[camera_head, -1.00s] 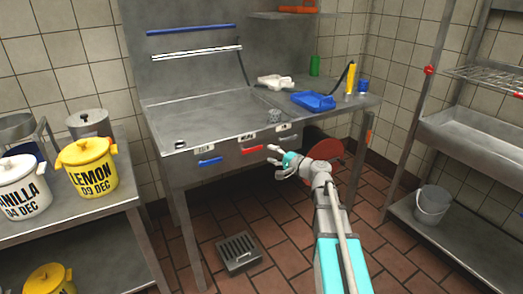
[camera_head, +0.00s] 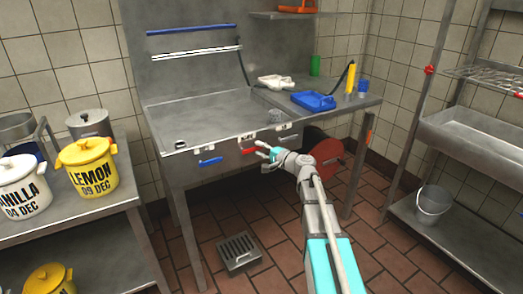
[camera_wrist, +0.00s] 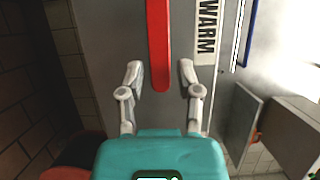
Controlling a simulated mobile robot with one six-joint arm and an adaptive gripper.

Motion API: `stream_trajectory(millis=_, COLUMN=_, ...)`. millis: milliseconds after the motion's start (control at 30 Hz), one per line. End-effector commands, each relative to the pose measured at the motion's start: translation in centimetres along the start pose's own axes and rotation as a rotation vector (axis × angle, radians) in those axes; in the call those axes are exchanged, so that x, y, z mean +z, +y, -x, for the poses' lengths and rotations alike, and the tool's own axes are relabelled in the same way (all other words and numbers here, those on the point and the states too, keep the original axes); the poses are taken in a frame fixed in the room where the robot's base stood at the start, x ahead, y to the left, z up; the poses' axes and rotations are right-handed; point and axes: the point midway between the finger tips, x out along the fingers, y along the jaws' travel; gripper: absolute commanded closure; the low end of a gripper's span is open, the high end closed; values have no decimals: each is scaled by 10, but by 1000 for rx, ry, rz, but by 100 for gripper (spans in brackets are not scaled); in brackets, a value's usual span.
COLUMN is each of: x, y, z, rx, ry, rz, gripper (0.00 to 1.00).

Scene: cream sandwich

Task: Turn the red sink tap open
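The red tap handle (camera_head: 248,151) is a short bar on the front panel of the steel sink (camera_head: 190,110). In the wrist view the red handle (camera_wrist: 158,45) is a long bar reaching down from the top edge, beside a white label (camera_wrist: 206,30) reading "WARM". My gripper (camera_head: 262,149) is at the right end of the handle in the head view. In the wrist view my gripper (camera_wrist: 160,74) is open, with one finger on each side of the handle's end and a gap on both sides. The handle's far end is outside the wrist view.
A blue handle (camera_head: 210,161) is on the same panel, left of the red one. A blue tray (camera_head: 313,101) and a yellow bottle (camera_head: 351,78) stand on the right worktop. A red disc (camera_head: 328,158) is below it. A floor drain (camera_head: 239,252) lies under the sink.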

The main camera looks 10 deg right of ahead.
Motion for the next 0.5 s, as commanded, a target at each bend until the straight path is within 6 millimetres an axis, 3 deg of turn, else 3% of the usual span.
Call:
stream_trajectory(millis=33, x=0, y=0, z=0, rx=0, ry=0, rz=0, gripper=73)
stream_trajectory(millis=200, x=0, y=0, z=0, rx=0, ry=0, rz=0, gripper=100)
stream_trajectory(millis=500, x=-2, y=0, z=2, rx=-1, ry=1, rz=-2, gripper=100)
